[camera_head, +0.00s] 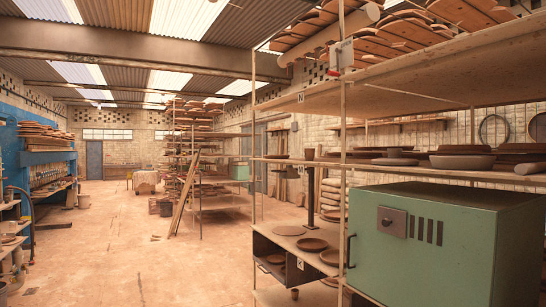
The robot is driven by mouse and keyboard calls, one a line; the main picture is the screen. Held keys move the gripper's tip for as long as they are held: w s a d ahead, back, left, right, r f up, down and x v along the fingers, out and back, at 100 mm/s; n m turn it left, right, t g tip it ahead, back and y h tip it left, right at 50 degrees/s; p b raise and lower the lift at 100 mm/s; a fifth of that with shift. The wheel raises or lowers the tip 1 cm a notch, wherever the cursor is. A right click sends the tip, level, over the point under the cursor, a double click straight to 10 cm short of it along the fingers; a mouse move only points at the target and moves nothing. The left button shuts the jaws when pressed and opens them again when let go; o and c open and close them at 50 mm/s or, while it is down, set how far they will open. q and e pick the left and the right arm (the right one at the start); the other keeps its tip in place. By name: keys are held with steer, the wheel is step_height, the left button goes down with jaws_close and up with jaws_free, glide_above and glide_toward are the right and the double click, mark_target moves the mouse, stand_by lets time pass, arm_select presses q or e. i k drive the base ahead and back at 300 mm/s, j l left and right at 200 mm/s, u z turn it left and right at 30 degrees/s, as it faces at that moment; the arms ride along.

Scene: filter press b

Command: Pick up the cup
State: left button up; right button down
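A small brown cup (309,154) appears to stand on the middle shelf of the metal rack on the right, near the rack's left end. Another small brown cup-like pot (294,293) shows low on the rack, near the bottom of the picture. Both are small, and I cannot make out details. Neither of my grippers shows in the head view.
The rack's wooden top shelf (450,88) carries stacked boards. A green metal cabinet (460,240) fills the lower right. Brown plates (312,244) lie on a lower shelf. The floor (130,240) to the left is open. A blue machine (48,150) stands at far left.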

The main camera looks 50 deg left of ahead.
mark_target(309, 152)
steer(key=u, duration=1.25)
steer(key=i+j+u, duration=0.1)
steer(key=i+u, duration=0.65)
steer(key=i, duration=0.2)
steer(key=i+l+u, duration=0.25)
steer(key=i+u, duration=0.15)
steer(key=i+z, duration=0.2)
steer(key=i, duration=0.25)
steer(key=i+j+z, duration=0.15)
steer(key=i, duration=0.35)
steer(key=i+j+z, duration=0.2)
steer(key=i, duration=0.25)
steer(key=i+j+z, duration=0.15)
steer(key=i+j, duration=0.15)
steer(key=i, duration=0.15)
